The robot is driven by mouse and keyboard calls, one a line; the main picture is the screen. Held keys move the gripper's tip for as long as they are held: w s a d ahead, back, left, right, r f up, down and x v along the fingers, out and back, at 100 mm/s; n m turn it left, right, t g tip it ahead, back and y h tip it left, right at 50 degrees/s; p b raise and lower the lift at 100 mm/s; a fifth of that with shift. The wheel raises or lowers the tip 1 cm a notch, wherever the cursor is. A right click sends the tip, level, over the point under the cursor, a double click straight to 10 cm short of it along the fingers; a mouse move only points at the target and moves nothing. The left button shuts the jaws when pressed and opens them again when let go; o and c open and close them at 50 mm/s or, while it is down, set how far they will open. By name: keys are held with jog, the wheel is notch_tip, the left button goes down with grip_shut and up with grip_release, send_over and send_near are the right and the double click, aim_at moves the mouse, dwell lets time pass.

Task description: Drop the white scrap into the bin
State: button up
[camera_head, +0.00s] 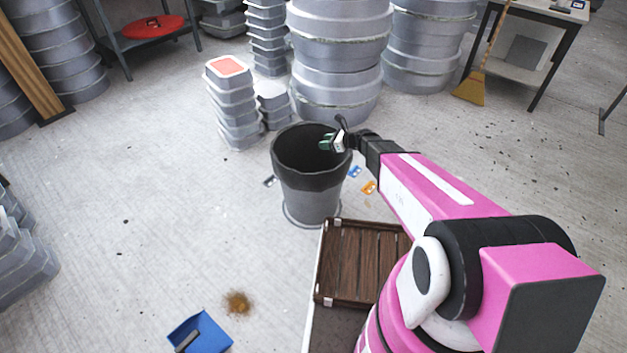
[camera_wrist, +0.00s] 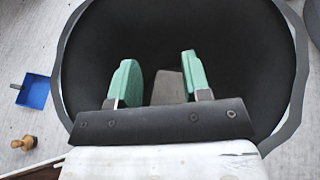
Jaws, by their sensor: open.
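The bin (camera_head: 310,190) is a round grey bucket with a black liner folded over its rim, standing on the floor in the head view. My gripper (camera_head: 331,143) is over the right part of its mouth, pointing in. In the wrist view my gripper's green fingers (camera_wrist: 159,80) are apart above the dark inside of the bin (camera_wrist: 225,50). A pale grey-white piece (camera_wrist: 168,88), probably the white scrap, shows between and beyond the fingers, within the bin's outline. It seems clear of both fingers, but I cannot tell how deep it is.
A slatted brown wooden platform (camera_head: 350,262) stands in front of the bin. Small blue (camera_head: 354,171) and orange (camera_head: 369,188) pieces lie beside the bin. Stacked grey moulds (camera_head: 340,50) stand behind. A blue dustpan (camera_head: 203,330) lies front left; the left floor is mostly clear.

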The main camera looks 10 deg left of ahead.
jog(key=v, duration=0.7)
jog(key=shift+a, duration=0.1)
